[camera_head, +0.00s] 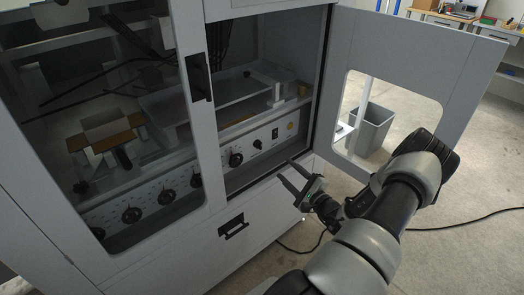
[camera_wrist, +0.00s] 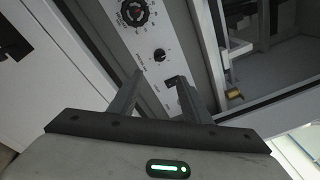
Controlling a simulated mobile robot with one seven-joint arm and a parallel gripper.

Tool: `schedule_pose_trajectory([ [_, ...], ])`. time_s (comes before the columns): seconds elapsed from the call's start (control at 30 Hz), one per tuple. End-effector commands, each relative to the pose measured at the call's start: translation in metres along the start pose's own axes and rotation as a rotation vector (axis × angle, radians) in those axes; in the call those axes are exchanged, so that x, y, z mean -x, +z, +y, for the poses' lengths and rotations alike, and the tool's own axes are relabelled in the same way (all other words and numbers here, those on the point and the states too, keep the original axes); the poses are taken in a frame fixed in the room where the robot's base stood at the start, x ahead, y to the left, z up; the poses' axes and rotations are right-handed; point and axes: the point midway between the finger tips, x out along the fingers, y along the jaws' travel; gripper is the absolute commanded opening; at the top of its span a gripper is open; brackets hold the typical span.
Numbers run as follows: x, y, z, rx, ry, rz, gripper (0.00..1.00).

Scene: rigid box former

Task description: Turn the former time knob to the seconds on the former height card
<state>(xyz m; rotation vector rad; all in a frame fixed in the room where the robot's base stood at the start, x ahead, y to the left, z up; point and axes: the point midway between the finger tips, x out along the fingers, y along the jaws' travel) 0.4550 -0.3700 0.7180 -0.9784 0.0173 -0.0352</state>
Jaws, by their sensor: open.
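The control panel (camera_head: 215,168) runs along the lower inside of the machine, with several black knobs. My gripper (camera_head: 286,170) is open and empty, in front of the doorway, apart from the panel. I cannot make out the former height card.
The right door (camera_head: 410,55) with a window stands open beside my arm. The left door (camera_head: 205,130) is shut over the left knobs, which show through its window. A grey bin (camera_head: 372,130) stands on the floor behind the open door.

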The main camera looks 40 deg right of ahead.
Motion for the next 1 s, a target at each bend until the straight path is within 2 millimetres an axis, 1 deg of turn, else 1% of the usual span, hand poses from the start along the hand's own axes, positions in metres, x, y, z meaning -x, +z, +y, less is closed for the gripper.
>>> schedule_pose_trajectory([
  [0.03,-0.010,0.001,0.002,0.001,0.001,-0.005,0.44],
  [0.4,-0.091,0.001,0.003,0.001,0.003,-0.006,0.44],
  [0.6,-0.129,0.001,0.003,0.000,0.003,-0.005,0.44],
  [0.7,-0.143,0.001,0.002,0.000,0.004,-0.004,0.44],
  [0.8,-0.152,0.001,0.002,-0.001,0.004,-0.003,0.44],
  [1.0,-0.158,0.002,0.001,-0.001,0.004,-0.002,0.44],
])
